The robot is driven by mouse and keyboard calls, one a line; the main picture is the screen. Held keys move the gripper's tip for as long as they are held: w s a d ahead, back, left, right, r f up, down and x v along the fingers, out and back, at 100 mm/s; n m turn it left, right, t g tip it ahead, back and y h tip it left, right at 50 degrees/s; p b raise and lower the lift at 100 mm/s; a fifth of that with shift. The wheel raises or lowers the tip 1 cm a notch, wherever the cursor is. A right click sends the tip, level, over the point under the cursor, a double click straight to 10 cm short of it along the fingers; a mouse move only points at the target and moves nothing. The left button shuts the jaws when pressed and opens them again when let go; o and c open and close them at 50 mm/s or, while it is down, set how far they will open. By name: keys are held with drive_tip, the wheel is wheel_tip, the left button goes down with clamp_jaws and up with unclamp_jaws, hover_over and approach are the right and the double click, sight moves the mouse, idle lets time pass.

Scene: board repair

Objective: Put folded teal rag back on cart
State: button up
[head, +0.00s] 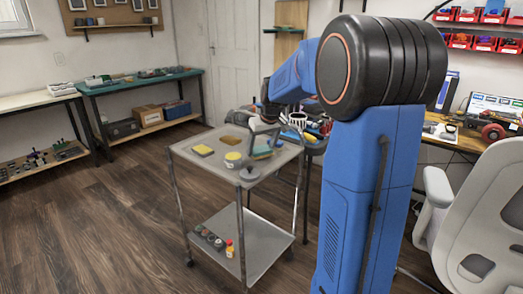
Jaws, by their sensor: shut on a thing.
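The grey two-tier cart (208,174) stands left of my blue arm in the head view. My gripper (261,145) is over the right part of the cart's top tray, pointing down. It is shut on the folded teal rag (263,153), which shows small between and below the fingers. The rag is at or just above the tray surface; I cannot tell whether it touches. Part of the rag is hidden by the gripper.
The lower shelf (238,262) holds small containers. An office chair (485,215) stands right. Floor left is clear.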

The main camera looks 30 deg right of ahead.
drive_tip(key=shift+f, duration=0.5)
drive_tip(key=shift+f, duration=0.1)
drive_tip(key=o, duration=1.1)
drive_tip(key=v, duration=1.2)
drive_tip(key=s+a+f, duration=0.4)
drive_tip(key=s+a, duration=0.2)
drive_tip(key=s, duration=0.5)
drive_tip(key=s+a+f, duration=0.4)
drive_tip(key=s+a, duration=0.2)
drive_tip(key=s, duration=0.6)
drive_tip(key=s+a+f, duration=0.4)
drive_tip(key=s+a, duration=0.2)
drive_tip(key=s, duration=0.5)
drive_tip(key=shift+s+f, duration=0.15)
drive_tip(key=shift+f, duration=0.25)
